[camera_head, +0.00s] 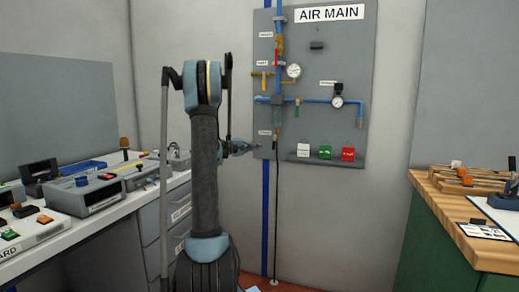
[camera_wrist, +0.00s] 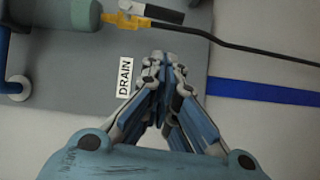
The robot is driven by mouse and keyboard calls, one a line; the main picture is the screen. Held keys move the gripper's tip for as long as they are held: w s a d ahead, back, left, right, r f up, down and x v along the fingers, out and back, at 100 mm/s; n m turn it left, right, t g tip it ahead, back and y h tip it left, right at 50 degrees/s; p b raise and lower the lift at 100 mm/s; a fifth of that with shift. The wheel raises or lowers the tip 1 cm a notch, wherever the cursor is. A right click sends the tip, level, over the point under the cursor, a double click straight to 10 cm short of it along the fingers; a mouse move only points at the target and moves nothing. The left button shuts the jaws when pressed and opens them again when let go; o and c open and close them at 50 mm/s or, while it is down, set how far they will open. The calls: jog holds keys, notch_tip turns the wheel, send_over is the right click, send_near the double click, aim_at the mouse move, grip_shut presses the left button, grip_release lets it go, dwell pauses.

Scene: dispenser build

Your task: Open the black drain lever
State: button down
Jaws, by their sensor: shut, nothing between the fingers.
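In the head view my gripper (camera_head: 257,147) is near the panel's lower left, by the DRAIN label (camera_head: 265,132). The lever is too small to make out clearly there.
A black hose (camera_wrist: 250,48) runs from the brass fitting and hangs down in the head view. A blue vertical stripe (camera_head: 266,220) lies below the panel. White, green and red blocks (camera_head: 325,152) stand on the panel's ledge. Benches flank both sides.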

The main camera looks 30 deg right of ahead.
jog(key=a, duration=0.8)
jog(key=shift+s+r, duration=0.2)
jog(key=shift+s, duration=0.15)
jog(key=s+a+f+y, duration=0.5)
jog(key=s+a+f, duration=0.2)
jog(key=s+a, duration=0.6)
jog(key=s+a+f+y, duration=0.6)
jog(key=s+a+f, duration=0.1)
jog(key=s+a, duration=0.7)
jog(key=s+a+f+y, duration=0.6)
jog(key=s+a+f, duration=0.1)
jog(key=s+a, duration=0.6)
jog(key=shift+s+a, duration=0.15)
jog(key=shift+s, duration=0.7)
jog(key=shift+a+f, duration=0.1)
